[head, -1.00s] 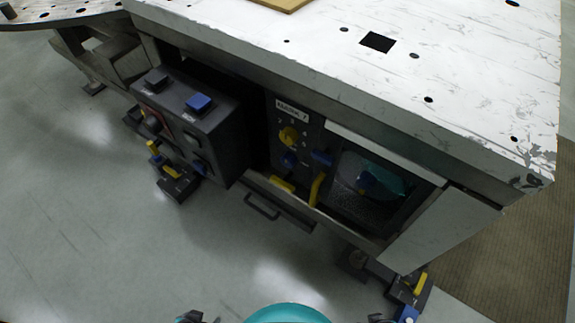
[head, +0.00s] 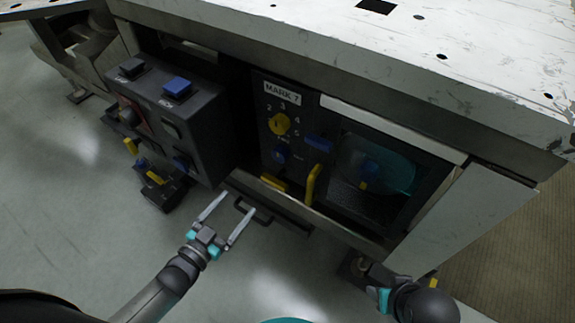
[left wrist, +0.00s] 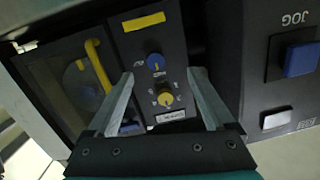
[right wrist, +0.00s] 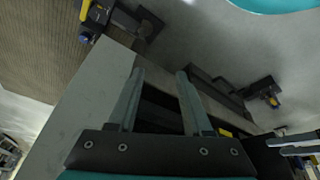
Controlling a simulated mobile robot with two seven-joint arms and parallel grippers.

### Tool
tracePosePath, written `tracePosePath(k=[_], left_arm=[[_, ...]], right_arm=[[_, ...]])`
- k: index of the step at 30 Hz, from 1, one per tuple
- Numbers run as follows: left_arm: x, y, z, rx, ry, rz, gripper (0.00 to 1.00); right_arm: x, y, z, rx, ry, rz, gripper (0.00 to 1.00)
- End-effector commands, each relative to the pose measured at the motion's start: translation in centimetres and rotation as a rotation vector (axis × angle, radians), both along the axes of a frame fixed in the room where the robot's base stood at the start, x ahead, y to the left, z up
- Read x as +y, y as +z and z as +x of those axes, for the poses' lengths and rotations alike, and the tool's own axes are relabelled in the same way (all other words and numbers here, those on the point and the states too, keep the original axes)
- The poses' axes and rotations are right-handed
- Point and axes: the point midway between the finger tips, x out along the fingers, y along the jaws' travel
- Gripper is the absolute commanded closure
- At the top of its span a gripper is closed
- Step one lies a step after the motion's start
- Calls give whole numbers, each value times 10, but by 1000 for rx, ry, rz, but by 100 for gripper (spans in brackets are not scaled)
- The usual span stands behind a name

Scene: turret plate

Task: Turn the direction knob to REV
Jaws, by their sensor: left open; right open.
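The dark control panel (head: 257,105) marked MARK 7 carries a yellow knob (head: 280,124) with numbers around it. Below it is a small blue knob (head: 281,154) with tiny labels beside it; I cannot read them or its setting. My left gripper (head: 238,202) is open and empty, below and left of this panel and apart from it. In the left wrist view the blue knob (left wrist: 156,62) and yellow knob (left wrist: 166,98) appear between the open fingers (left wrist: 160,76). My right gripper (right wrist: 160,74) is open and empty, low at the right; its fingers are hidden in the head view.
A box (head: 205,120) with a blue JOG button (head: 177,87) projects left of the panel. A windowed door (head: 375,180) and yellow handle (head: 313,184) are at its right. The tabletop (head: 470,40) overhangs.

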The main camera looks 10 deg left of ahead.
Motion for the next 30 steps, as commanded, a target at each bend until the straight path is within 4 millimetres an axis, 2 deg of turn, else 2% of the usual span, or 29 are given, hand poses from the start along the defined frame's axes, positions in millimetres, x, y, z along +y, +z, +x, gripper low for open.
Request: tracePosePath(k=[6, 11, 20, 23, 30], left_arm=[[-7, 19, 4, -89, -38, -25, 14], [-10, 21, 13, -97, -39, -28, 14], [-25, 19, 56, -96, -39, -28, 14], [-33, 19, 78, -98, -38, -28, 14], [-40, 19, 96, -94, -39, -27, 14]], right_arm=[[2, 19, -2, -13, -2, 5, 50], [2, 26, -2, -22, -2, 7, 50], [1, 55, -2, -67, -3, 13, 50], [7, 62, 2, -125, 8, 32, 50], [24, 58, 19, -245, 35, 83, 50]])
